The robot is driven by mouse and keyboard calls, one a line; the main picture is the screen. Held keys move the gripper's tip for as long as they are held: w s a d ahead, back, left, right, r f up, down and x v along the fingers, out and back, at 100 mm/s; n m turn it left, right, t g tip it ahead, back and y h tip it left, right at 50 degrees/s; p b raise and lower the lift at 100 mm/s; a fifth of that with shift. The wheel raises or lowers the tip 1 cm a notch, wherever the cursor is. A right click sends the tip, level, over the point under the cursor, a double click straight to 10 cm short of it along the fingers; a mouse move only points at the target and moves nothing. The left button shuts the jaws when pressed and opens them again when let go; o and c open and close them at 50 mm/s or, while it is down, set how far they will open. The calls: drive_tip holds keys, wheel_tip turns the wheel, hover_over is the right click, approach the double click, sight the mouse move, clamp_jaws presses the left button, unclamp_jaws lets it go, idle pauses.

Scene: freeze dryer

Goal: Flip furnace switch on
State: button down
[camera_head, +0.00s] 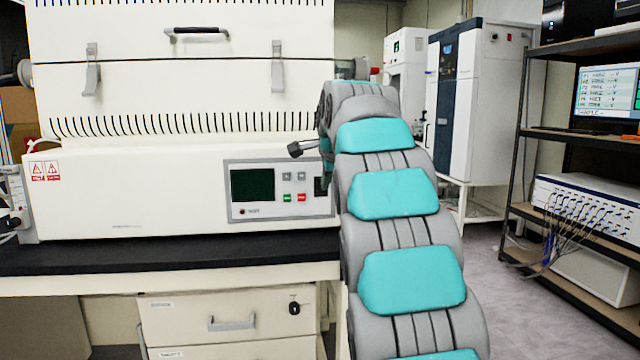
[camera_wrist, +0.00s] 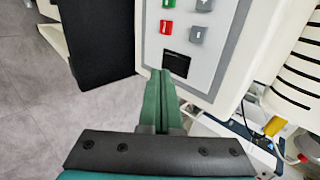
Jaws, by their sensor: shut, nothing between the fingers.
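The furnace (camera_head: 130,190) is a large white unit on a black-topped bench. Its control panel (camera_head: 235,207) has a dark screen and green, red and grey buttons, and it also shows in the wrist view (camera_wrist: 215,75). The black rocker switch (camera_wrist: 176,64) sits on the panel near its edge, close to the red button. In the head view the switch (camera_head: 320,186) is at the panel's right end, partly behind my arm. My gripper (camera_wrist: 159,73) has green fingers, shut and empty, with the tips beside the switch. Whether they touch the panel cannot be told.
The black benchtop (camera_head: 170,250) in front of the furnace is clear. A drawer cabinet (camera_head: 230,320) stands below. A shelf rack (camera_head: 560,135) with instruments stands at the right, and a white and dark-blue cabinet (camera_head: 480,100) stands behind. Open floor (camera_head: 490,260) lies right of my arm.

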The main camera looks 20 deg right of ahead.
drive_tip(key=v, duration=1)
drive_tip(key=shift+r, duration=0.15)
drive_tip(key=shift+a, duration=0.15)
